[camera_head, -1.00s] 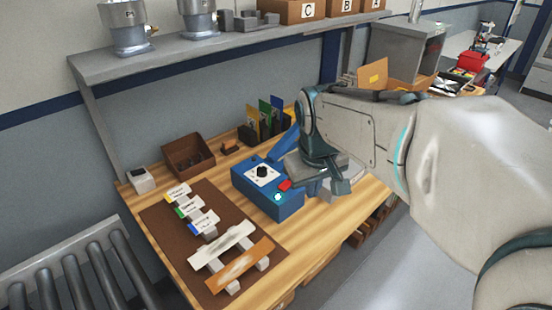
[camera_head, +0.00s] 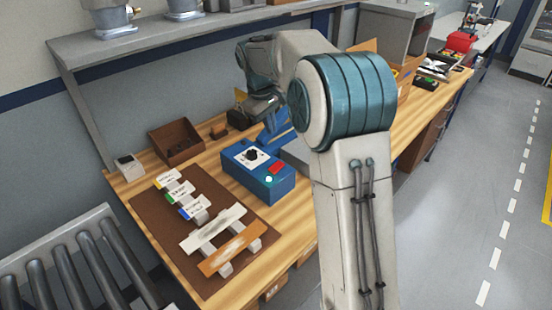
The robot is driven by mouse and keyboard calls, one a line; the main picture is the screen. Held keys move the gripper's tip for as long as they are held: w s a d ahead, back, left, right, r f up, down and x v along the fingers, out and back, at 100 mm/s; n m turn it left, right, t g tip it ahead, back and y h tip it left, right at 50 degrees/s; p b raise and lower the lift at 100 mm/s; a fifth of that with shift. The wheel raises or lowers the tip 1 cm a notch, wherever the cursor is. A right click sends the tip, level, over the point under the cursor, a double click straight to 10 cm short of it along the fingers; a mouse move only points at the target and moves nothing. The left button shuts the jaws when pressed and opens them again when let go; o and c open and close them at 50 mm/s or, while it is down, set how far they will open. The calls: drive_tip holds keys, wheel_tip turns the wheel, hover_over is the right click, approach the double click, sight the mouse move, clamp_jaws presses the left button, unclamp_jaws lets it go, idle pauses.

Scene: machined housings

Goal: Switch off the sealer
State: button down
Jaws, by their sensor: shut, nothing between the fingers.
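The sealer is a blue box (camera_head: 283,187) on the wooden bench, with a blue arm rising at its back. Its top has a white dial plate with a black knob (camera_head: 251,155), a red switch (camera_head: 275,168) and a small pale, bright lamp (camera_head: 268,179). Which way the switch is tipped is too small to tell. My gripper (camera_head: 262,106) is above the back of the bench, behind the sealer and apart from its switch. It is shut and empty. My arm hides part of the bench to the right of the sealer.
A brown mat (camera_head: 150,213) with tagged pieces and two bars lies left of the sealer. A brown bin (camera_head: 171,146) and a small white device (camera_head: 130,168) stand at the back. A grey shelf (camera_head: 170,38) overhangs the bench. A roller conveyor (camera_head: 70,270) is at lower left.

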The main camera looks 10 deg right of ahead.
sight(278, 165)
drive_tip(key=shift+f, duration=0.1)
drive_tip(key=p+x, duration=0.2)
drive_tip(key=x, duration=1.1)
drive_tip(key=shift+d+f, duration=0.1)
drive_tip(key=shift+f, duration=0.3)
drive_tip(key=shift+p, duration=0.4)
